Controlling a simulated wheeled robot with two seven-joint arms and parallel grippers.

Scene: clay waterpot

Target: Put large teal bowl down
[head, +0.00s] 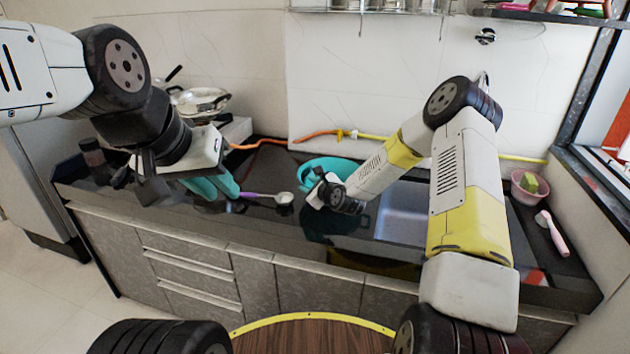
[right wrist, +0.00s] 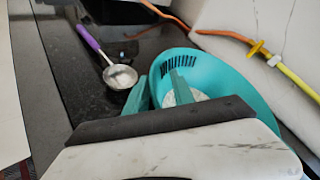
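The large teal bowl (head: 318,170) rests on the dark counter at the back, partly hidden by my right arm. In the right wrist view the bowl (right wrist: 235,77) has slots in its far wall and a pale thing inside. My right gripper (right wrist: 160,85) is at the bowl's near left rim. One teal finger is outside the wall and the other is inside, with a gap between them. In the head view my right gripper is mostly hidden by its wrist.
A ladle with a purple handle (head: 262,196) lies left of the bowl, close to it. An orange and yellow hose (head: 320,134) runs behind along the wall. The sink (head: 402,212) is to the right. A pink basin (head: 528,188) and a pink brush (head: 552,232) are further right.

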